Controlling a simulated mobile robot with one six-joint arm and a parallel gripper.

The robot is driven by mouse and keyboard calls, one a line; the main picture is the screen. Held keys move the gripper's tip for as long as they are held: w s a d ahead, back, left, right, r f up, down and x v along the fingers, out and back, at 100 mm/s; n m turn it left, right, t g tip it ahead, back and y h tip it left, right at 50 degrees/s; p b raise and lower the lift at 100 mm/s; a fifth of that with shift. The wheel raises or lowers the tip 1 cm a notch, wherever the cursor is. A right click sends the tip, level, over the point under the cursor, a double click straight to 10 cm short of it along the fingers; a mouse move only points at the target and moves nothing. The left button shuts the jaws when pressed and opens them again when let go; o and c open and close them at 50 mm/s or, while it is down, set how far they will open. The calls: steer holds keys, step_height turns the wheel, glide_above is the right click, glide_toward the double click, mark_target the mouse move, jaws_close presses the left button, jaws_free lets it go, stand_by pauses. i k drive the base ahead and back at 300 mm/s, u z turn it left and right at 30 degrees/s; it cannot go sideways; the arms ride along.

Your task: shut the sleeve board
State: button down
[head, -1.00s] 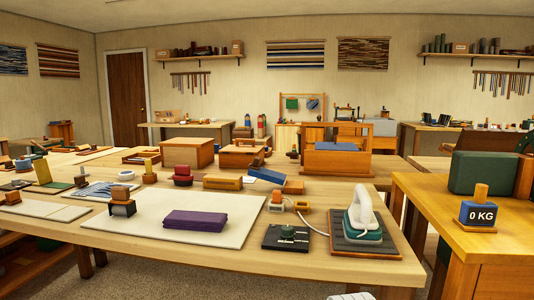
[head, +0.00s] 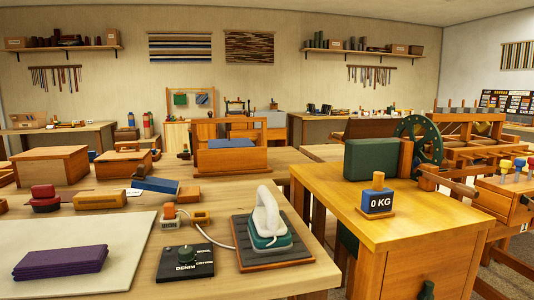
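I cannot tell for sure which thing is the sleeve board. On the left table, a wooden frame (head: 231,158) holds a flat blue pad (head: 231,142). A white and green iron (head: 269,220) stands on a dark slatted rest (head: 280,258) at that table's right end. On the right-hand table, a dark green padded block (head: 371,158) stands upright beside a green wheel (head: 420,138). My gripper is not in view.
The left table also bears a pale mat (head: 125,240) with folded purple cloth (head: 60,263), a black dial panel (head: 186,262) and wooden boxes (head: 51,165). The right-hand table (head: 390,230) has a 0 KG block (head: 377,196) and clear top in front. A narrow gap separates the tables.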

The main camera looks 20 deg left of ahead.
mark_target(141, 181)
steer(key=z, duration=0.25)
steer(key=k, duration=1.35)
steer(key=u, duration=1.7)
steer(key=i, duration=1)
